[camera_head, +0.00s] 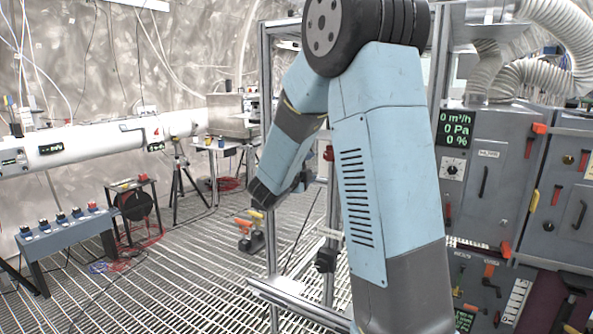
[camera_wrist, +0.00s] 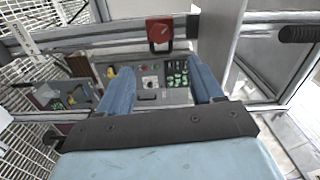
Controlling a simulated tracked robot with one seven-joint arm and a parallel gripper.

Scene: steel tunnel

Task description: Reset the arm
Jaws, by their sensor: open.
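My arm (camera_head: 385,160), light blue with dark joints, rises in front of the head camera, bends at a black wheel-like joint and comes down to the left behind it. My gripper (camera_wrist: 161,66) shows in the wrist view as two blue fingers spread apart on a dark bar. It is open, with nothing held between the fingers. Past the fingers is a control panel (camera_wrist: 148,96) with small green displays. I cannot make out the gripper's fingers in the head view.
A metal frame (camera_head: 268,150) stands close around the arm. Grey cabinets (camera_head: 490,190) with handles stand at the right. A white pipe (camera_head: 85,145) and a knob bench (camera_head: 65,235) are at the left. A red block (camera_wrist: 159,30) sits on a bar beyond the gripper. Open grating floor (camera_head: 185,275) lies at left.

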